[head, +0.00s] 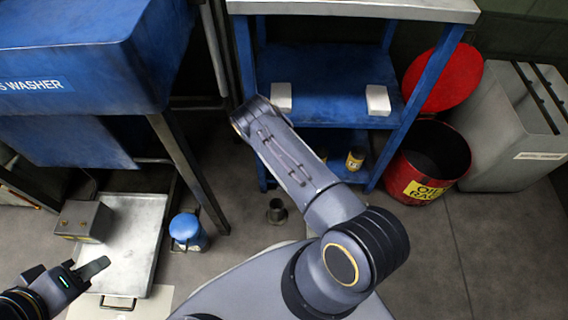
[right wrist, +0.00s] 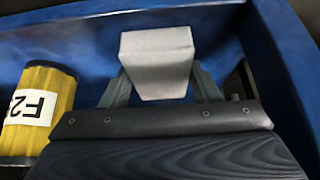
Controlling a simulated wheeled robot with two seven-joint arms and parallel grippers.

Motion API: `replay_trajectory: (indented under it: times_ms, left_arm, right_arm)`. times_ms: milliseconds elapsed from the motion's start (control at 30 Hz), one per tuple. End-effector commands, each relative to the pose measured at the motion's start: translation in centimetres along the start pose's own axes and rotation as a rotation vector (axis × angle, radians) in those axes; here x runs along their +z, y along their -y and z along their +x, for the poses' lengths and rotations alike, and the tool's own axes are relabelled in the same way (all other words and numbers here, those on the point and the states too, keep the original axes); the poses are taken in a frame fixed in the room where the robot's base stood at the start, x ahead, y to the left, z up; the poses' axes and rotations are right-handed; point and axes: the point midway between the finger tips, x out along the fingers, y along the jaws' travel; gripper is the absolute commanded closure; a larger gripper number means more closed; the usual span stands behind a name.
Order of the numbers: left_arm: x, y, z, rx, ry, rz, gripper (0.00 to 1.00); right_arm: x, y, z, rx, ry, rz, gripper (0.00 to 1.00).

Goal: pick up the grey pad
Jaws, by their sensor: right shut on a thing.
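A pale grey pad (right wrist: 157,62) shows in the right wrist view, between the two fingers of my right gripper (right wrist: 160,85). The gripper is shut on it, with a finger against each side. In the head view my right arm covers its own gripper, and I cannot make out the held pad there. Two pale blocks, one on the left (head: 281,98) and one on the right (head: 377,100), lie on the blue shelf in the head view. My left gripper (head: 92,270) is at the lower left, away from the shelf; its opening is not clear.
A yellow can (right wrist: 40,108) stands left of my right gripper. The blue shelf unit (head: 418,75) has posts close around that arm. A red bin (head: 459,150) and a grey bin (head: 500,165) stand right. A blue washer (head: 75,60) and a metal tray (head: 135,240) are left.

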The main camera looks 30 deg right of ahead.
Motion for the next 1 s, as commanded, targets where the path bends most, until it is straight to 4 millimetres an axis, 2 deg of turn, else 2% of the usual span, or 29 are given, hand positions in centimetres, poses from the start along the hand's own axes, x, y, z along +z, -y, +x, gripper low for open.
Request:
replay_trajectory:
  times_ms: [67, 300, 467, 633, 967, 1000]
  left_arm:
    - [0.0, 0.0, 0.0, 0.000, 0.000, 0.000, 0.64]
    - [0.0, 0.0, -0.1, 0.000, 0.000, 0.000, 0.64]
    - [-0.3, -0.3, -0.6, 0.000, 0.000, 0.000, 0.64]
    - [-0.9, -0.8, -1.8, 0.000, 0.000, 0.000, 0.64]
    - [-2.0, -1.8, -4.0, 0.000, 0.000, 0.000, 0.64]
    - [-2.1, -1.9, -4.1, 0.000, 0.000, 0.000, 0.64]
  right_arm:
    - [0.0, 0.0, 0.0, 0.000, 0.000, 0.000, 0.69]
    - [-0.1, 0.0, -0.1, 0.000, 0.000, 0.000, 0.69]
    - [-0.7, 0.0, -1.1, -0.001, -0.001, 0.002, 0.69]
    - [-2.1, 0.0, -3.4, -0.001, -0.002, 0.003, 0.69]
    - [-0.4, 0.9, -10.8, 0.000, 0.000, -0.001, 0.69]
    - [0.2, 1.0, -11.4, 0.000, 0.003, -0.003, 0.69]
